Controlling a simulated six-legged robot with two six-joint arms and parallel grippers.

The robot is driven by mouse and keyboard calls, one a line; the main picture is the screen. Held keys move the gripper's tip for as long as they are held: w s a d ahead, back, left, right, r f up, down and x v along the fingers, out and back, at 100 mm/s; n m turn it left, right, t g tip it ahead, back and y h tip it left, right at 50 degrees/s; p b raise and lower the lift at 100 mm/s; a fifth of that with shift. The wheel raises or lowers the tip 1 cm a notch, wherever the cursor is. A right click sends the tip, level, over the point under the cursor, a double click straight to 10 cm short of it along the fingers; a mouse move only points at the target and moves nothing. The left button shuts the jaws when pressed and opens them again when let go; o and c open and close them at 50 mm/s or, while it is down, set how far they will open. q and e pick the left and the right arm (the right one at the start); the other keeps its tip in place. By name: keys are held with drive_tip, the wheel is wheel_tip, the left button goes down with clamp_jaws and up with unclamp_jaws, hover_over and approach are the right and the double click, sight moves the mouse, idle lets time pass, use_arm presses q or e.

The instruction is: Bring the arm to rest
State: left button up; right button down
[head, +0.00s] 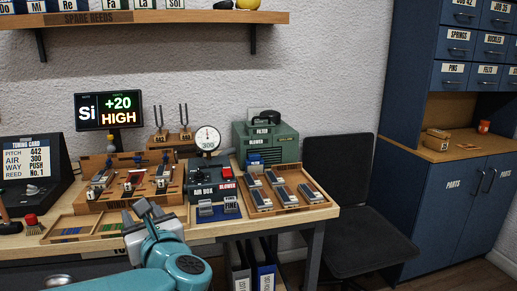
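A teal arm of mine comes in along the bottom edge from the left. Its gripper (145,211) points up and away over the front of the workbench (205,229). Its grey fingers look parted, with nothing seen between them. It is in front of a wooden rack (115,197) with several reed pieces, and the gripper hides part of the bench front and a low tray (70,232). My other gripper is not in view.
An air box with a gauge (208,138), a green blower (265,143) and a tray of blocks (291,203) stand on the bench's right. The display (108,111) reads "Si +20 HIGH". A black chair (345,200) and blue cabinet (440,215) stand right.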

use_arm(q)
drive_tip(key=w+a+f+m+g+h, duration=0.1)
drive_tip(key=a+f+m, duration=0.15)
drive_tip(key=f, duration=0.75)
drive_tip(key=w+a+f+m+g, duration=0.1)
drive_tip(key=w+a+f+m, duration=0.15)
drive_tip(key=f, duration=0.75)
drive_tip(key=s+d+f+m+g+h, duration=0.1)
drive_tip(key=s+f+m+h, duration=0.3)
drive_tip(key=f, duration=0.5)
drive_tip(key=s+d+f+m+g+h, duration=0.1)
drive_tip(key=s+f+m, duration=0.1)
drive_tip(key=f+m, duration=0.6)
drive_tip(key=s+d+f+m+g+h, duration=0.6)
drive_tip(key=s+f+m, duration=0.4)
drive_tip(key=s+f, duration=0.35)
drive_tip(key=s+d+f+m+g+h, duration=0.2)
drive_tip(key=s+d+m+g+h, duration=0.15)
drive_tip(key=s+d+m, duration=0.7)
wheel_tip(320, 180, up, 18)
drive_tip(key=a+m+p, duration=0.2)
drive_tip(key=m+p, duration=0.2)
drive_tip(key=p, duration=1.3)
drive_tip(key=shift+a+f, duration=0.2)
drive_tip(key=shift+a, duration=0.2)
